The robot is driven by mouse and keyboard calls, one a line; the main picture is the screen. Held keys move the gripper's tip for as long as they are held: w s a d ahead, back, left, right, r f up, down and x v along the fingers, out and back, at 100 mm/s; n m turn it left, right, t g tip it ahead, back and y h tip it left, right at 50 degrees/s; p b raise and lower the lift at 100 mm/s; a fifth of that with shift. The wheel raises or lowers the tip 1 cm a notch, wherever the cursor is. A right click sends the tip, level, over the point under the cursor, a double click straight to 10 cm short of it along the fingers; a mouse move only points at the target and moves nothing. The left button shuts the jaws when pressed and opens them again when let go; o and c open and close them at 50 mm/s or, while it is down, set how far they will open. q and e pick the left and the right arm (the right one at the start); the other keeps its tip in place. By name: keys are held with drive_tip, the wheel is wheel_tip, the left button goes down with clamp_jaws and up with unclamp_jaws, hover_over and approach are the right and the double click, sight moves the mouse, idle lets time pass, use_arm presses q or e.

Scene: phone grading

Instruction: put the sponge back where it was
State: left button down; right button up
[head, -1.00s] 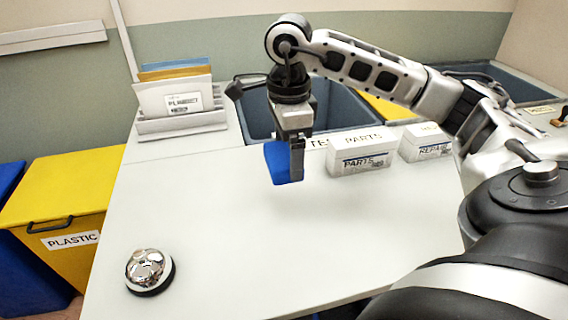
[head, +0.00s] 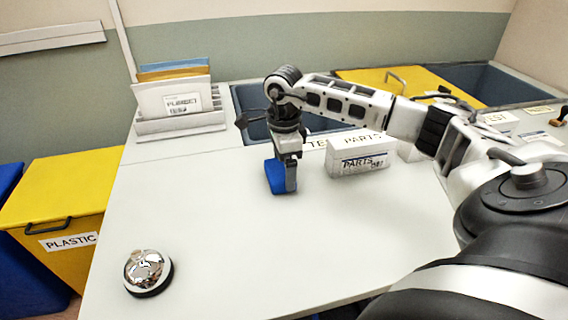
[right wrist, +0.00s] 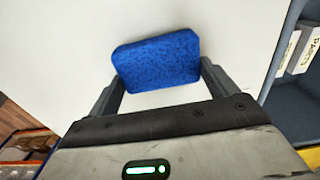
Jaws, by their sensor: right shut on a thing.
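The blue sponge (head: 278,178) is held upright between the fingers of my right gripper (head: 285,168), at or just above the white table; I cannot tell whether it touches. In the right wrist view the sponge (right wrist: 158,62) fills the space between the two dark fingers of the gripper (right wrist: 160,88), which are shut on it. White table surface shows around it there. My left gripper is not in view.
Behind are a dark blue bin (head: 245,103) and a file rack (head: 180,124). A silver bell (head: 147,272) sits front left. The table's (head: 240,240) middle front is clear.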

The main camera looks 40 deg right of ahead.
sight(284, 168)
drive_tip(key=o, duration=0.5)
drive_tip(key=shift+f, duration=0.2)
drive_tip(key=o, duration=0.3)
drive_tip(key=shift+r, duration=0.3)
wheel_tip(284, 168, up, 12)
drive_tip(key=shift+p, duration=0.45)
